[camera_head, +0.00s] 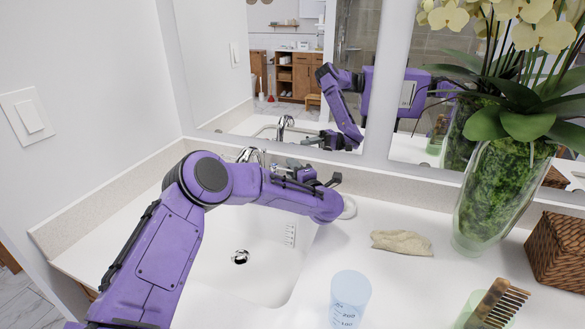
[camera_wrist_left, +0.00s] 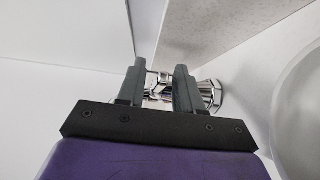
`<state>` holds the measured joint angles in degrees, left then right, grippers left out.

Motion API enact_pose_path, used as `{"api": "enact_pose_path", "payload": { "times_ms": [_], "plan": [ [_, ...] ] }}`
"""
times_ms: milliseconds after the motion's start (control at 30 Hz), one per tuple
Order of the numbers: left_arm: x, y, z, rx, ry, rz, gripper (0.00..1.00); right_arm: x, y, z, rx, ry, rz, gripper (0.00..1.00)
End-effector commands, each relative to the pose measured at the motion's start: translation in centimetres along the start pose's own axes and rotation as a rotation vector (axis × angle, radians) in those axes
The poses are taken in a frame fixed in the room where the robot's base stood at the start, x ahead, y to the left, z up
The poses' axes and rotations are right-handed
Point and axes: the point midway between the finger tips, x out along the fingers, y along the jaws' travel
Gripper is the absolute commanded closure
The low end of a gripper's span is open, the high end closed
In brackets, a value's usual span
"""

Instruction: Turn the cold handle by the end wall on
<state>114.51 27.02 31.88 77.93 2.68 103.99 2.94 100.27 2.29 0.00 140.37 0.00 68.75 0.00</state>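The chrome faucet (camera_head: 248,155) stands at the back of the white sink basin (camera_head: 225,262), partly hidden behind my left arm. In the left wrist view, chrome tap parts (camera_wrist_left: 212,94) show behind and beside my left gripper (camera_wrist_left: 159,68). Its two grey fingers are apart, with a chrome piece, apparently a tap handle (camera_wrist_left: 157,84), in the gap between them. I cannot tell whether either finger touches it. In the head view, my left gripper (camera_head: 287,172) is near the faucet, its fingertips largely hidden. My right gripper is not directly in view.
A mirror (camera_head: 285,75) behind the counter reflects my arm and the faucet. A blue cup (camera_head: 350,298), a beige cloth (camera_head: 402,243), a vase with orchids (camera_head: 490,190), a woven box (camera_head: 560,252) and a comb (camera_head: 497,304) are at right. The left wall (camera_head: 90,60) is close.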

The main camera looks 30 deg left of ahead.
Motion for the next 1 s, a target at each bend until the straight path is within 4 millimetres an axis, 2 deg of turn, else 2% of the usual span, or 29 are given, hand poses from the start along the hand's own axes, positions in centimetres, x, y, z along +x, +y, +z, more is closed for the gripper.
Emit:
{"api": "enact_pose_path", "payload": {
  "times_ms": [233, 267, 333, 367, 667, 1000],
  "plan": [
    [0.19, 0.0, -0.01, -0.001, 0.0, 0.0, 0.65, 0.0, 0.0, 0.0, 0.0, 0.0, 0.0, 0.57],
    [0.18, 0.0, -0.02, -0.001, 0.0, 0.0, 0.71, 0.0, 0.0, 0.0, 0.0, 0.0, 0.0, 0.57],
    [0.18, 0.0, -0.02, -0.001, 0.0, 0.0, 0.94, 0.0, 0.0, 0.0, 0.0, 0.0, 0.0, 0.57],
    [0.17, 0.0, -0.02, -0.001, 0.0, 0.0, 1.0, 0.0, 0.0, 0.0, 0.0, 0.0, 0.0, 0.57],
    [0.13, -0.01, -0.02, 0.0, -0.013, 0.0, 1.0, 0.0, 0.0, 0.0, 0.0, 0.0, 0.0, 0.57],
    [-0.31, 0.06, -0.1, 0.0, -0.186, -0.001, 1.0, -0.11, 0.02, -0.04, 0.0, 0.0, 0.0, 0.57]
  ]
}}
